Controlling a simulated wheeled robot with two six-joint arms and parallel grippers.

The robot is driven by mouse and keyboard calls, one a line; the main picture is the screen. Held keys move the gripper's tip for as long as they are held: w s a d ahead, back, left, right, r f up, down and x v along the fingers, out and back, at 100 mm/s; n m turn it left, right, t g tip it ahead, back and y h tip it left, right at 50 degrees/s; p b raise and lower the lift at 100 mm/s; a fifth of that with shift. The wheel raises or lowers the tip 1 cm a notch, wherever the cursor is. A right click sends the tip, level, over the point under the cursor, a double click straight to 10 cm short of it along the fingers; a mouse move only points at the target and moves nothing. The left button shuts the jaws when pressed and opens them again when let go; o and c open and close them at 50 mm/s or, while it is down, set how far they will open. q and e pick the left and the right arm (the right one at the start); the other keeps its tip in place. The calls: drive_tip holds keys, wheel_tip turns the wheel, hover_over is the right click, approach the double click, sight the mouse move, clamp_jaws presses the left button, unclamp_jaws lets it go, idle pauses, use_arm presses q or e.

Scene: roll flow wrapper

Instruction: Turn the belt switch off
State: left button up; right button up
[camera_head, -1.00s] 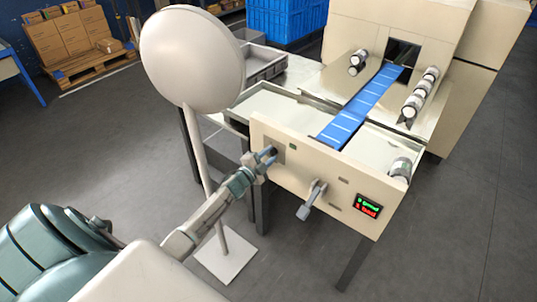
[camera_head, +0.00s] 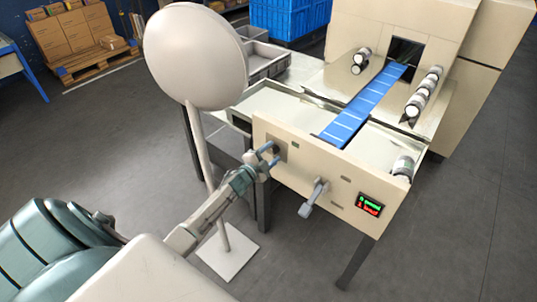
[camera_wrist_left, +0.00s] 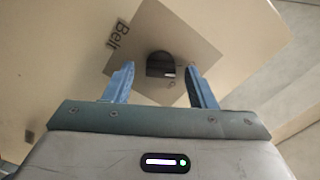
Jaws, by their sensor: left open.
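The belt switch is a dark round knob (camera_wrist_left: 161,65) on a grey square plate with a "Belt" label beside it in the left wrist view. In the head view the knob (camera_head: 276,148) shows on the left part of the machine's cream front panel (camera_head: 330,165). My left gripper (camera_head: 269,154) is open in front of the plate. In the left wrist view its blue fingers (camera_wrist_left: 160,85) stand to either side of the knob, apart from it, with nothing between them held. My right gripper is not in view.
A grey lever (camera_head: 314,197) sticks out of the panel, right of the switch. A large pale disc on a stand (camera_head: 195,55) rises close to my left arm. A blue belt (camera_head: 368,105) runs into the machine.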

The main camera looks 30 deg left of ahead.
use_arm(q)
drive_tip(key=s+b, duration=0.2)
drive_tip(key=s, duration=0.8)
drive_tip(key=shift+s+a+b, duration=0.35)
drive_tip(key=shift+s+a, duration=0.05)
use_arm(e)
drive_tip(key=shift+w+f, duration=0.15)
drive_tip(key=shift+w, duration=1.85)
use_arm(q)
drive_tip(key=shift+f, duration=0.1)
